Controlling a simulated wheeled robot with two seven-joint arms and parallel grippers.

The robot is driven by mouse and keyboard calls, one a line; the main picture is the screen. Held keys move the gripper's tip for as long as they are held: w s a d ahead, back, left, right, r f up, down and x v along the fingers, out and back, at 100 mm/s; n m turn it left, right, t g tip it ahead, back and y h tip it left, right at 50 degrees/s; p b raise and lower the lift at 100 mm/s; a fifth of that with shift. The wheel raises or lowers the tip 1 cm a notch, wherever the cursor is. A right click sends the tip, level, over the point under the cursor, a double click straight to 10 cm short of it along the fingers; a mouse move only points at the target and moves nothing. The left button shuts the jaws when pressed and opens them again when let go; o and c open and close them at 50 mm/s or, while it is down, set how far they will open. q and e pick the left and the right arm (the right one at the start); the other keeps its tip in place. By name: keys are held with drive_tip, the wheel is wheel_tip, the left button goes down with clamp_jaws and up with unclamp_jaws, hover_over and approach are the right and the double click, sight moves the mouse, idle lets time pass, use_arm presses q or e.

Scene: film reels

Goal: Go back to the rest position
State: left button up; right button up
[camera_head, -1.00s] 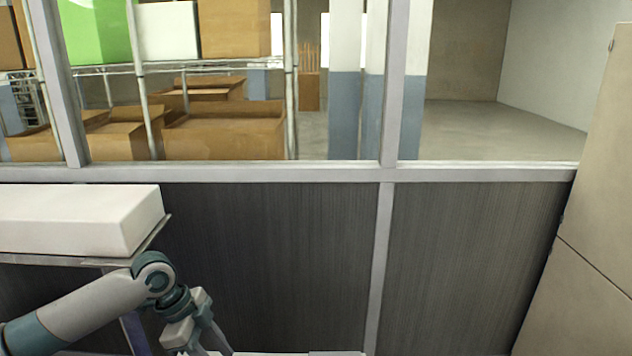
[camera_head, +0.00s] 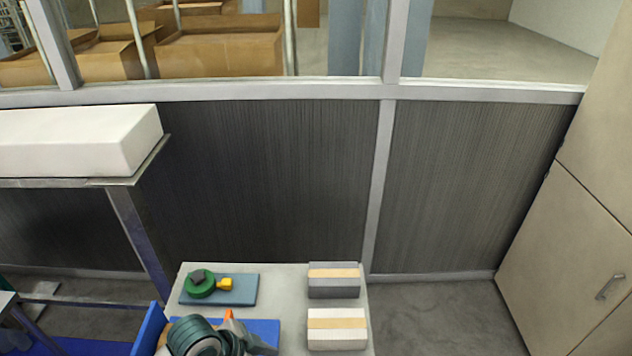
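A round green reel-like thing (camera_head: 201,286) with a dark grey piece on top lies on a blue-grey mat (camera_head: 243,297) on the pale table (camera_head: 290,275). A small yellow block (camera_head: 225,284) touches its right side. Dark teal ringed joints, which look like part of my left arm, show at the bottom edge over a blue surface (camera_head: 262,328). An orange tip (camera_head: 229,315) sticks up beside them. I see no fingertips of my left gripper, and my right arm and gripper are out of the picture.
Two striped boxes, one grey (camera_head: 333,287) and one white (camera_head: 337,342), stand on the table's right side. A blue panel (camera_head: 148,330) rises at its left. A shelf with a white box (camera_head: 75,140) is at left, a beige cabinet (camera_head: 565,270) at right. The floor between table and cabinet is clear.

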use_arm(q)
drive_tip(key=s+a+f+n+y, duration=0.2)
drive_tip(key=s+a+n, duration=0.3)
drive_tip(key=s+a, duration=0.3)
drive_tip(key=s+a+f+n+y, duration=0.25)
drive_tip(key=s+a+n, duration=0.25)
drive_tip(key=s, duration=0.4)
wheel_tip(320, 180, down, 33)
drive_tip(key=s+b, duration=0.2)
drive_tip(key=b, duration=0.4)
drive_tip(key=s+a+f+g+b, duration=0.1)
drive_tip(key=s+f+b, duration=0.1)
drive_tip(key=s+f, duration=0.7)
drive_tip(key=s+a+f+g+b, duration=0.1)
drive_tip(key=s+a+f+b, duration=0.1)
drive_tip(key=s+f, duration=0.7)
wheel_tip(320, 180, down, 6)
drive_tip(key=shift+a+f+y+b, duration=0.25)
drive_tip(key=shift+a+y+b, duration=0.1)
drive_tip(key=shift+b, duration=0.5)
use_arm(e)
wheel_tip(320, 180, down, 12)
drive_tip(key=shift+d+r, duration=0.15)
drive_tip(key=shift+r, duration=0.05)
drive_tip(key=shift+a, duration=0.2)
use_arm(q)
drive_tip(key=shift+w+d, duration=0.1)
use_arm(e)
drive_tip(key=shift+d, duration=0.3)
